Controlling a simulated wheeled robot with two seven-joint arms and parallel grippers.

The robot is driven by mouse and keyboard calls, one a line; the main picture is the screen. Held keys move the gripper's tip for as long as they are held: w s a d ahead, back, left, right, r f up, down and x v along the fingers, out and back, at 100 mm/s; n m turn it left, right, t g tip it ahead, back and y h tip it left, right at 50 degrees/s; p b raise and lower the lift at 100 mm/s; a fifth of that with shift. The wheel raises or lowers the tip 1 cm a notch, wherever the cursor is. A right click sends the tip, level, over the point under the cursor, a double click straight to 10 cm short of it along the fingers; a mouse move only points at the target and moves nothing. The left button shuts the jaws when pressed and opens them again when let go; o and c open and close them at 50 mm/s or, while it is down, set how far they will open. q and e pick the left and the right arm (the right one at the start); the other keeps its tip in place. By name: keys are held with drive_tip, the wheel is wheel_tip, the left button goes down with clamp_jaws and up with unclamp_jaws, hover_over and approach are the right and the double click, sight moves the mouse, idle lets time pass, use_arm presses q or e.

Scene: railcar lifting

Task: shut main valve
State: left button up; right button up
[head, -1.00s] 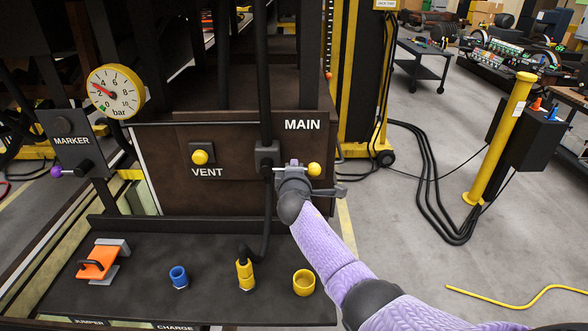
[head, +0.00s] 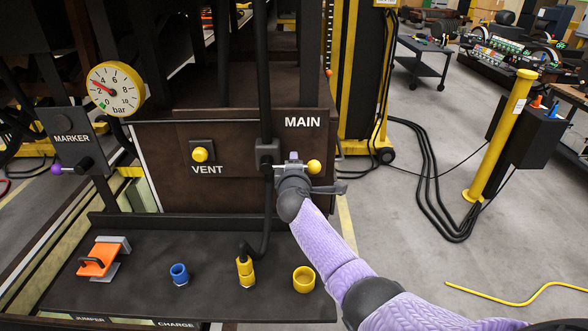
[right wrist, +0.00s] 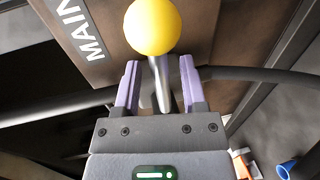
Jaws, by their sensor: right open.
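The main valve's yellow knob (head: 313,166) is under the MAIN label on the dark panel. Its lever sticks out sideways to the right of the valve body (head: 267,154). My right gripper (head: 293,161) is at this lever, just left of the knob. In the right wrist view my open right gripper (right wrist: 159,66) has a purple-tipped finger on either side of the silver lever (right wrist: 161,85), with a visible gap to each finger. The yellow knob (right wrist: 153,25) lies just beyond the fingertips. My left gripper is not in view.
The VENT knob (head: 200,155) is left of the valve, and a gauge (head: 115,90) reads about 3 bar. A black hose (head: 268,205) runs down close by. A shelf (head: 215,285) below holds an orange clamp (head: 97,259) and coloured couplings.

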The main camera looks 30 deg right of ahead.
drive_tip(key=p+v, duration=0.1)
drive_tip(key=v, duration=0.8)
drive_tip(key=shift+s+a+p, duration=0.15)
drive_tip(key=shift+s+p, duration=0.15)
drive_tip(key=shift+s, duration=0.05)
drive_tip(key=shift+r, duration=0.1)
